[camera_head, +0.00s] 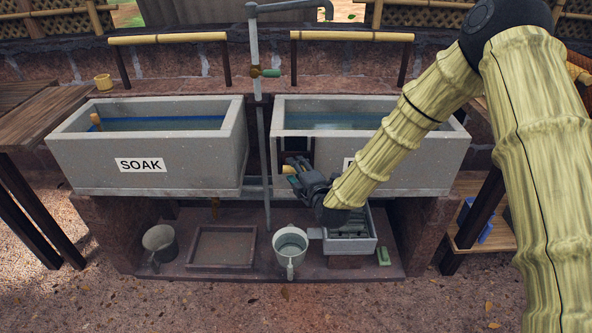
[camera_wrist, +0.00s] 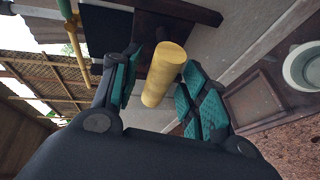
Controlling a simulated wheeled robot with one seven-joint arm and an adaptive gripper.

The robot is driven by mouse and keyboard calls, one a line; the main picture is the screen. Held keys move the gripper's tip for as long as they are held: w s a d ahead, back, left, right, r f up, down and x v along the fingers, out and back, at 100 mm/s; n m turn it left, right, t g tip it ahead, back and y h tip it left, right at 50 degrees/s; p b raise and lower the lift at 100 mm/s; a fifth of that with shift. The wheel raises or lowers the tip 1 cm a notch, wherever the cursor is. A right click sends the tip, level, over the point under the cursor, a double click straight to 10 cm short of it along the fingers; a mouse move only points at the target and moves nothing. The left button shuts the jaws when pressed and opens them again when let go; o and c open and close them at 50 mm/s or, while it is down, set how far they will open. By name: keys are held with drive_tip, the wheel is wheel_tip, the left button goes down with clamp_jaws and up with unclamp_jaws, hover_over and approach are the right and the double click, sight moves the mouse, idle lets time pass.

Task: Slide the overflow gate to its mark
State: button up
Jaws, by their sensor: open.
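The overflow gate is a dark panel (camera_head: 296,148) at the left end of the right basin's front wall; it also shows in the wrist view (camera_wrist: 180,9). Its yellow, rounded handle (camera_wrist: 164,75) sticks out toward me, and its end shows at my gripper in the head view (camera_head: 289,169). My gripper (camera_head: 294,174) is at the handle with its fingers open. In the wrist view the handle lies between the two teal-padded fingers (camera_wrist: 160,82), with a gap visible on the left; contact on the right is unclear. I cannot make out the gate's mark.
The left basin (camera_head: 210,155) is labelled SOAK; the right basin's (camera_head: 430,178) label is mostly hidden by my arm. A pipe with a green-handled tap (camera_head: 268,73) stands between them. Below are a bucket (camera_head: 290,250), a grey pot (camera_head: 159,241), a tray (camera_head: 222,266) and a crate (camera_head: 365,244).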

drive_tip(key=shift+w+a, duration=0.2)
drive_tip(key=shift+w, duration=0.3)
clamp_jaws()
drive_tip(key=shift+r+p, duration=1.35)
drive_tip(key=shift+r, duration=1.15)
drive_tip(key=shift+w+r, duration=0.1)
drive_tip(key=shift+r, duration=0.1)
unclamp_jaws()
drive_tip(key=shift+r, duration=0.1)
